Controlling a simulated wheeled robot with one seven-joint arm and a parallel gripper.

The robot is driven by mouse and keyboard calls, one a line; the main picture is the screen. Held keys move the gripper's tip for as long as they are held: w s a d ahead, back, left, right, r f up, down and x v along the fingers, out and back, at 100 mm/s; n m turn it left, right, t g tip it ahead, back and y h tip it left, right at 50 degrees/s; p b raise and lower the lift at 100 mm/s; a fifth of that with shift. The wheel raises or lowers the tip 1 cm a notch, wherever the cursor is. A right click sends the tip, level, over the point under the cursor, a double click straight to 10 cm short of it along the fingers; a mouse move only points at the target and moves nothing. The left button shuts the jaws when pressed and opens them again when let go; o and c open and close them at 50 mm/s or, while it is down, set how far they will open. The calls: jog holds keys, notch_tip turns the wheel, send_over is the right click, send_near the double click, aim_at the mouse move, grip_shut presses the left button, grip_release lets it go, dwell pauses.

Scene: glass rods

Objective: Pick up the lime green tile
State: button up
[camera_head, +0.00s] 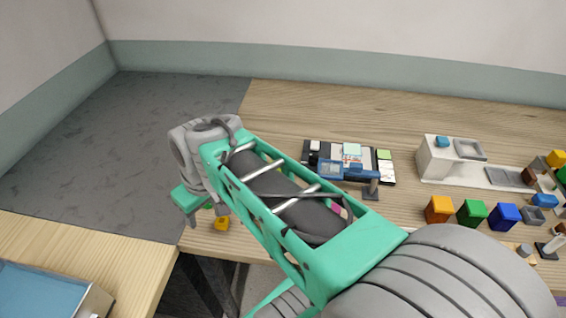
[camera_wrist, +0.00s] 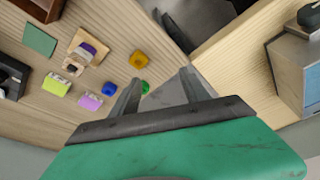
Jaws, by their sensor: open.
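In the head view a small lime green tile (camera_head: 384,155) lies at the right end of a dark board (camera_head: 311,160) on the wooden table. In the wrist view a lime green piece with a pale side (camera_wrist: 57,84) lies on the table at left; I cannot tell if it is the same thing. My gripper (camera_wrist: 160,88) is open and empty, its two fingers apart, well to the right of that piece.
A purple piece (camera_wrist: 90,101), a yellow piece (camera_wrist: 138,58) and a blue piece (camera_wrist: 111,89) lie nearby in the wrist view. Orange (camera_head: 438,209), green (camera_head: 471,213) and blue (camera_head: 504,215) cubes stand at right in the head view. A white stand (camera_head: 435,160) is behind them.

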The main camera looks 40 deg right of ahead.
jog(key=shift+o, duration=1.4)
jog(key=w+d+n, duration=0.1)
jog(key=w+d, duration=0.2)
jog(key=d, duration=0.3)
jog(key=w+d+n+y+p, duration=0.1)
jog(key=w+d, duration=0.2)
jog(key=d, duration=0.2)
jog(key=shift+w+d+r, duration=0.2)
jog(key=shift+w+d, duration=0.2)
jog(key=shift+o, duration=0.8)
jog(key=d+f+n, duration=0.1)
jog(key=d, duration=0.7)
jog(key=shift+w+f+n+y+p, duration=0.15)
jog(key=shift+w+n+y+p, duration=0.2)
jog(key=shift+w+n, duration=0.1)
jog(key=s+d+f, duration=0.1)
jog(key=d, duration=0.3)
jog(key=s+d+f+n, duration=0.1)
jog(key=d, duration=0.3)
jog(key=s+d+f+n, duration=0.1)
jog(key=d, duration=0.2)
jog(key=shift+s+d+f+y+p, duration=0.1)
jog(key=shift+d+y+p, duration=0.2)
jog(key=shift+d+y, duration=0.1)
jog(key=shift+t, duration=0.3)
jog(key=p+x, duration=0.1)
jog(key=x, duration=0.6)
jog(key=shift+a+f, duration=0.25)
jog(key=shift+f, duration=0.1)
